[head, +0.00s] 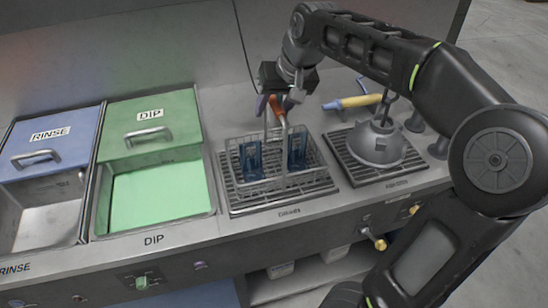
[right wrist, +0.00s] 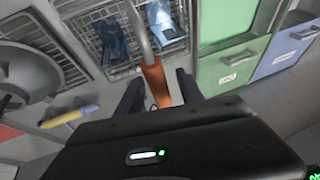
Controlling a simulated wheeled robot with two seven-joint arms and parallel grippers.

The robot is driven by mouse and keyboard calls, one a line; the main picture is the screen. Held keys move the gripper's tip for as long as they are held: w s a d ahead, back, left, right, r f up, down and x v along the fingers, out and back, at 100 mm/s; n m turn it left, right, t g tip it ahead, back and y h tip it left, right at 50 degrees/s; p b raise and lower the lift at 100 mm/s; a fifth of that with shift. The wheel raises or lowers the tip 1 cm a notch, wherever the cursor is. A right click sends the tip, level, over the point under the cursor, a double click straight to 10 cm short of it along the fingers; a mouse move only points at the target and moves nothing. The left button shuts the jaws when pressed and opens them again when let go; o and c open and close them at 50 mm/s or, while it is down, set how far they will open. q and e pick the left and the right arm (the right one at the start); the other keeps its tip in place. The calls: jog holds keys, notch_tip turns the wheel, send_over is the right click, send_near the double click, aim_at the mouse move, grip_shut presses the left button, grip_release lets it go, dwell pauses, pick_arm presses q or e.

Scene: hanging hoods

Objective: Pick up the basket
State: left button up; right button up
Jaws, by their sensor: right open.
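The wire basket (head: 305,178) sits on a dark grate in the middle of the counter, with blue items (head: 251,160) inside. Its tall handle has an orange grip (head: 276,107) at the top. My right gripper (head: 274,102) is at this grip, above the basket. In the right wrist view the orange grip (right wrist: 155,82) lies between the two dark fingers of the open right gripper (right wrist: 160,92). The basket (right wrist: 115,32) shows beyond it, cut off by the top edge. My left gripper is not in view.
A grey hood-shaped part (head: 377,145) stands on another grate at the right. A yellow-and-blue tool (head: 352,102) lies behind it. To the left are a green DIP basin (head: 155,195) and a RINSE basin (head: 45,215) with a blue lid.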

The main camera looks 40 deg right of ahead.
jog(key=shift+x, duration=1)
jog(key=shift+c, duration=0.6)
grip_shut()
dwell(0.3)
jog(key=shift+r, duration=0.1)
